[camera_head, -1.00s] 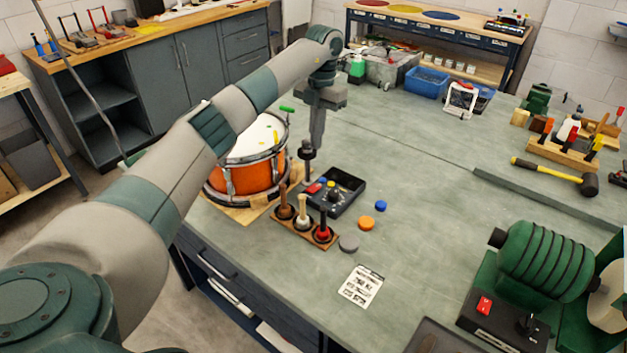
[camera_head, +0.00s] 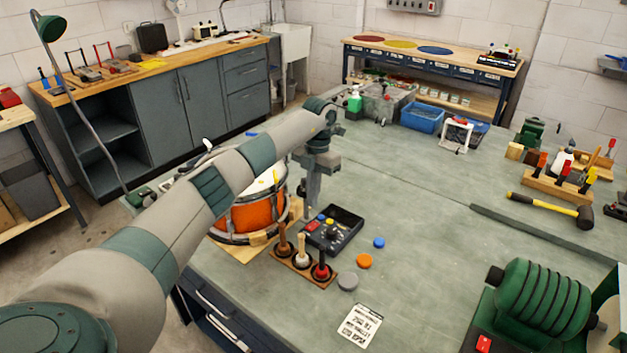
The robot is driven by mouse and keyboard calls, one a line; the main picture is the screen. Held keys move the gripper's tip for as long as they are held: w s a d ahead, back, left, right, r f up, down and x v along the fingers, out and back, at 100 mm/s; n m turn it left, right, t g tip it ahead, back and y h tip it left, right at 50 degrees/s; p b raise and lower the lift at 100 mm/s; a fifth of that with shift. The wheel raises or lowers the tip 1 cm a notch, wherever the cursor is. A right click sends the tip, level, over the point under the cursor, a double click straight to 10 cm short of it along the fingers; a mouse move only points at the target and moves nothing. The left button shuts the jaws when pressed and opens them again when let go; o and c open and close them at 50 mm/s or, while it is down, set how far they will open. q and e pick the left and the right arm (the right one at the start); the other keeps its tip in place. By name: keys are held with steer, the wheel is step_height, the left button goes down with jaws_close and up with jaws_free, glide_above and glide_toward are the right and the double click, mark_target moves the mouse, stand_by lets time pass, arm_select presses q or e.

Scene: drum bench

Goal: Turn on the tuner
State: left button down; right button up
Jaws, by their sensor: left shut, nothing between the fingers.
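A small black box (camera_head: 346,237) with red, blue and yellow controls on top lies on the green-grey bench and looks like the tuner. My left arm reaches across from the left. My left gripper (camera_head: 312,203) points down, shut and empty, just behind and left of the box's far left corner. Whether its tips touch anything cannot be told. The orange drum (camera_head: 262,216) stands left of the gripper, partly hidden by my arm. My right gripper is not in view.
A wooden rack with three upright handles (camera_head: 302,262) stands directly in front of the box. Orange (camera_head: 364,261), blue (camera_head: 379,242) and grey (camera_head: 348,281) discs lie to its right. A green ribbed machine (camera_head: 540,300) is at front right. The middle bench is clear.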

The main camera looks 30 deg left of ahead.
mark_target(309, 228)
arm_select(q)
steer(key=f+p, duration=0.1)
steer(key=f, duration=0.1)
steer(key=f+p, duration=0.1)
steer(key=f, duration=0.2)
steer(key=s+f+p, duration=0.1)
steer(key=f, duration=0.1)
steer(key=shift+f, duration=0.35)
steer(key=shift+f, duration=0.1)
steer(key=shift+a+f, duration=0.1)
steer(key=shift+f, duration=0.05)
steer(key=shift+s+f+t+b, duration=0.15)
steer(key=shift+s+t+b, duration=0.05)
steer(key=shift+t+b, duration=0.2)
steer(key=shift+s, duration=0.1)
